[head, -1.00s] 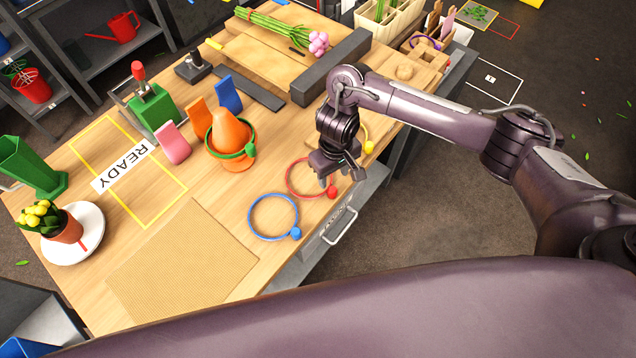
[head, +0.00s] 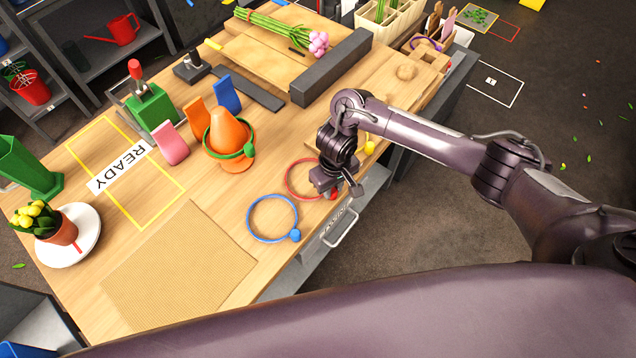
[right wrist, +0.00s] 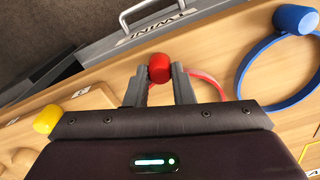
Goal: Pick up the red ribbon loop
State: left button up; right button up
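The red ribbon loop (head: 290,179) lies on the wooden table near its front edge, partly hidden by my right gripper in the head view. My right gripper (head: 335,192) is low over the loop's red bead. In the right wrist view, the red bead (right wrist: 160,68) sits between the tips of the two fingers of the right gripper (right wrist: 160,82). The fingers stand apart with a gap between them, and part of the red band (right wrist: 207,83) shows behind the right finger. My left gripper is not in view.
A blue loop (head: 252,225) with a blue bead lies just beside the red one. A yellow bead (head: 369,148) is on the other side of my right gripper. An orange cone (head: 228,132) with a green loop stands farther back. A drawer handle (head: 341,228) juts below the table edge.

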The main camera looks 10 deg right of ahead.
grip_shut()
jog(key=shift+r, duration=0.15)
jog(key=shift+w+r, duration=0.1)
jog(key=shift+r, duration=0.25)
notch_tip(320, 180, up, 9)
jog(key=p, duration=0.4)
notch_tip(320, 180, up, 4)
jog(key=p, duration=0.6)
jog(key=shift+r, duration=0.25)
